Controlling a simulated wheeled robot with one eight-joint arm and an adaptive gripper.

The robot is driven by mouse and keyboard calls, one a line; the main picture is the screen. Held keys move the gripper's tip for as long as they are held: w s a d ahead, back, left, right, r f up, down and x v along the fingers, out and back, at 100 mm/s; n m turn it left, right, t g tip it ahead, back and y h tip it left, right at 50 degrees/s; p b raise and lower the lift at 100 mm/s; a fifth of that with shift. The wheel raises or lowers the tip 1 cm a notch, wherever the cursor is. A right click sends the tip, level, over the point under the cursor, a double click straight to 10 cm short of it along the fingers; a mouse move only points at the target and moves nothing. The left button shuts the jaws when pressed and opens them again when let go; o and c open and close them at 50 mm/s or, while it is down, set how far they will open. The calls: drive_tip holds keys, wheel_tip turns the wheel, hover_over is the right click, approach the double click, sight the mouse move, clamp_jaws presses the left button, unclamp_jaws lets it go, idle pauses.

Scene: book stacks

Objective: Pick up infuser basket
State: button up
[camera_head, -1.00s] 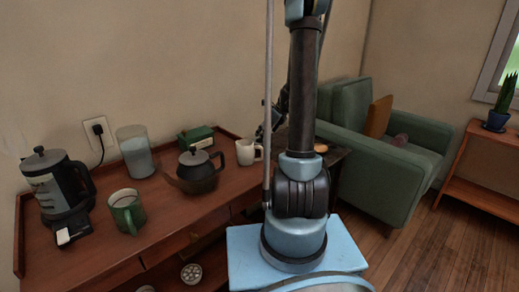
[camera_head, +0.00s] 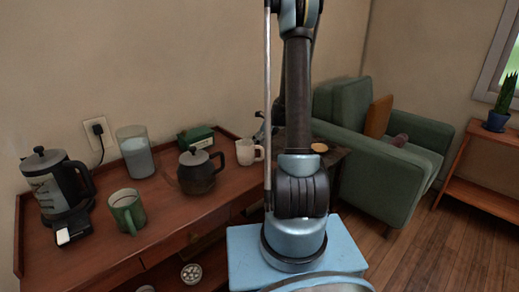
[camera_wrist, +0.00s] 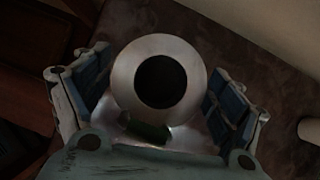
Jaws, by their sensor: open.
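In the wrist view, a round, shiny metal piece with a dark round opening, which looks like the infuser basket (camera_wrist: 160,47), lies between the fingers of my gripper (camera_wrist: 156,90). The two blue-padded fingers are spread on either side of it, with gaps visible, so it is not gripped. A small dark green patch shows at its lower edge. In the head view my gripper (camera_head: 262,127) is mostly hidden behind my arm, near the right end of the table. The basket cannot be made out there.
The wooden table (camera_head: 95,258) holds a white mug (camera_head: 247,152) near my gripper, a dark teapot (camera_head: 198,172), a green box (camera_head: 196,137), a glass canister (camera_head: 135,153), a green mug (camera_head: 126,211) and a kettle (camera_head: 51,184). A green armchair (camera_head: 380,170) stands right.

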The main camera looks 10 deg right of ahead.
drive_tip(key=c, duration=1.2)
drive_tip(key=shift+o, duration=0.2)
drive_tip(key=shift+r, duration=0.1)
